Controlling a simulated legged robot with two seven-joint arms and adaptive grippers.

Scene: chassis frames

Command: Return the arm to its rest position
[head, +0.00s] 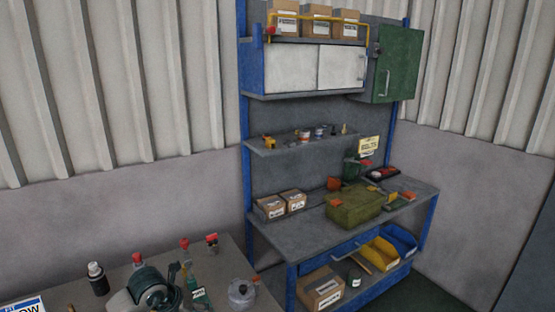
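Neither of my arms nor their grippers can be made out in the head view. A blue-framed workbench (300,236) stands against the wall, with a grey worktop. An olive-green toolbox (355,207) sits on the worktop, with orange items on and beside it. No chassis frame can be clearly recognised.
A grey table (62,291) fills the lower left. It carries a dark bottle (97,279), a grey-green rounded item (150,288), a clear jar (242,294) and red-capped bottles. A shelf (275,145) and white cabinet (318,67) hang above the workbench. Bins stand below.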

